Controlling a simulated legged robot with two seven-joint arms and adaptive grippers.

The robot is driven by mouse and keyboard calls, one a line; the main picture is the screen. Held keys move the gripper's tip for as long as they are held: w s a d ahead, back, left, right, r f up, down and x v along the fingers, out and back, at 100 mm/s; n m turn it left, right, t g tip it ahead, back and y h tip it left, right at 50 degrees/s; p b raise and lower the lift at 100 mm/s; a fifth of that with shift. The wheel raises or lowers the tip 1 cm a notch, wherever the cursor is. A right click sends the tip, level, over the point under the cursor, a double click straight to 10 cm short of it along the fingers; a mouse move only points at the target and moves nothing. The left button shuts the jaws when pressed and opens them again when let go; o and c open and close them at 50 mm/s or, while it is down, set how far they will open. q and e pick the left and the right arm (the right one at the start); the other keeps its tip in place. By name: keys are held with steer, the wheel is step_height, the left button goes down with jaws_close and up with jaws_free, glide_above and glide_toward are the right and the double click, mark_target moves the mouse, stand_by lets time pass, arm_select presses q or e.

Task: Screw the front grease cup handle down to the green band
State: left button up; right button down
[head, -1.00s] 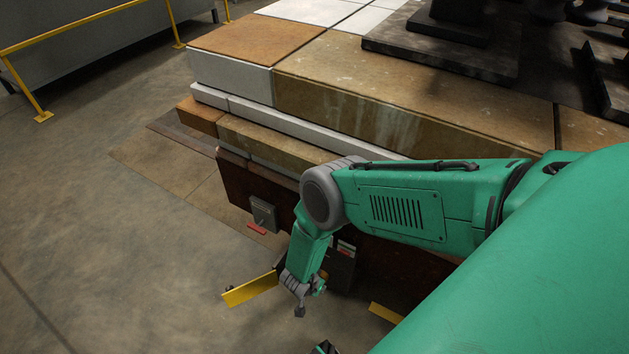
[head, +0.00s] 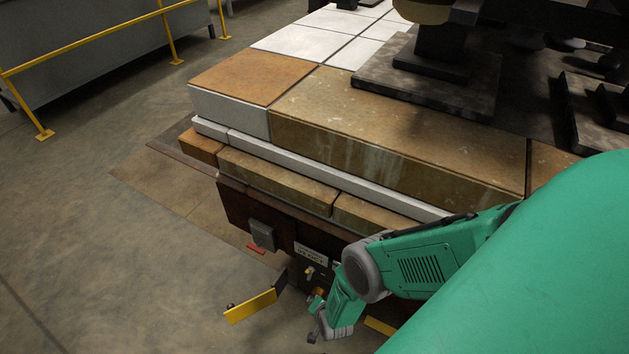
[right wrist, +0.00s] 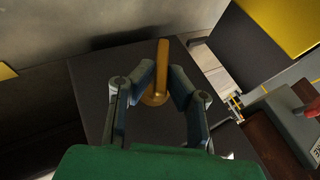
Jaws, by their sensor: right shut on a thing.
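In the right wrist view a brass-coloured bar handle (right wrist: 162,60) stands out from a round brass base (right wrist: 154,98) on a dark panel (right wrist: 90,80). My right gripper (right wrist: 158,74) is shut on the bar, with one finger on each side. In the head view my right arm reaches down beside the dark brown front of the plinth (head: 235,210). Small brass fittings (head: 309,271) show there near my wrist, below a labelled plate (head: 311,255). I cannot make out a green band in either view. My left gripper is not in view.
A yellow flap (head: 250,305) sticks out left of my right wrist. A grey box (head: 262,235) with a red tag (head: 256,249) is on the plinth front. Tiled slabs (head: 380,140) carry dark insulator bases (head: 430,75). Open floor (head: 110,240) and yellow rails (head: 90,46) lie left.

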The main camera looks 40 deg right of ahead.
steer(key=shift+w+d, duration=0.1)
steer(key=shift+d, duration=0.25)
steer(key=c, duration=1.6)
jaws_free()
steer(key=shift+a, duration=0.1)
steer(key=shift+a, duration=0.1)
